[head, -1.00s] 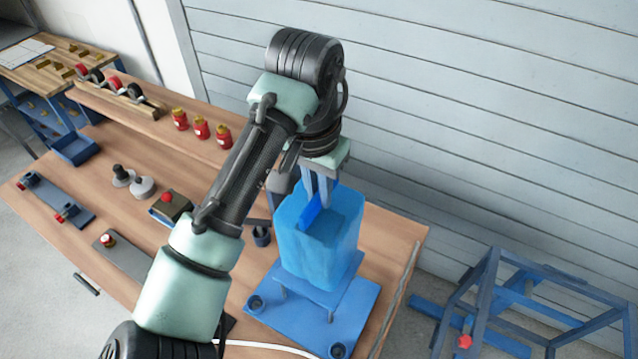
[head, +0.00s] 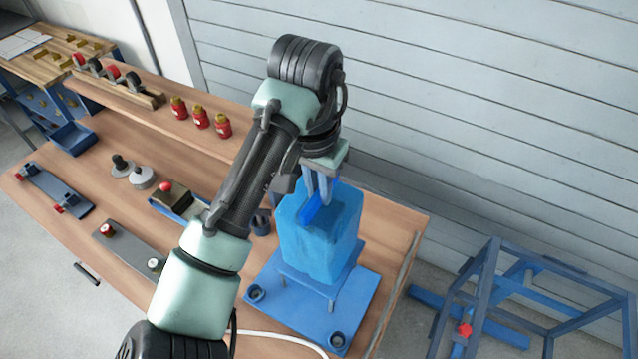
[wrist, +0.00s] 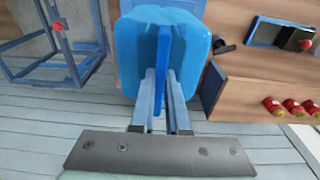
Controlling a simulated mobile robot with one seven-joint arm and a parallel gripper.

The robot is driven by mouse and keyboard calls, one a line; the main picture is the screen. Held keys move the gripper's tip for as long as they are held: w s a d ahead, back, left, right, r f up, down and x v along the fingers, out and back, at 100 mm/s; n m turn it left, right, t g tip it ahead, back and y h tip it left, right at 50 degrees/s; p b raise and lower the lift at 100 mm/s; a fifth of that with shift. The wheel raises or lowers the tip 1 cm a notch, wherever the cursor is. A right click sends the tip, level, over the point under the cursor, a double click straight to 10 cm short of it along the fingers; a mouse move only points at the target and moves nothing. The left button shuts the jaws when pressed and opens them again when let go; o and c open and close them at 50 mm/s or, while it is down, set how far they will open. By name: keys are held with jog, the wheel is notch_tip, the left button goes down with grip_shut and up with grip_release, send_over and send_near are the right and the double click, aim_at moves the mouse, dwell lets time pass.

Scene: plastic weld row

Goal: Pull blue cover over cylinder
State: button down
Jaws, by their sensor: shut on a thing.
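The blue cover (head: 325,240) hangs as a light-blue, box-like sleeve on a raised stand above a blue base plate (head: 312,308) at the right end of the bench. My gripper (head: 318,203) points down at its top and is shut on the darker blue tab of the cover. In the wrist view the cover (wrist: 195,30) fills the upper middle, with the tab (wrist: 161,60) between the fingers of my gripper (wrist: 160,90). The cylinder is not visible; whether it is inside the cover I cannot tell. Thin posts show below the cover's lower edge.
Three red bottles (head: 200,117) stand along the back of the wooden bench (head: 100,150). A box with a red button (head: 170,195) sits left of my arm. A blue frame (head: 545,270) stands on the floor at right. A white cable (head: 285,338) crosses the front.

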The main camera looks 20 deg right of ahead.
jog(key=shift+f, duration=0.4)
dwell(0.3)
jog(key=shift+c, duration=2.2)
grip_release()
notch_tip(320, 180, up, 7)
jog(key=p, duration=0.7)
jog(key=shift+r, duration=0.1)
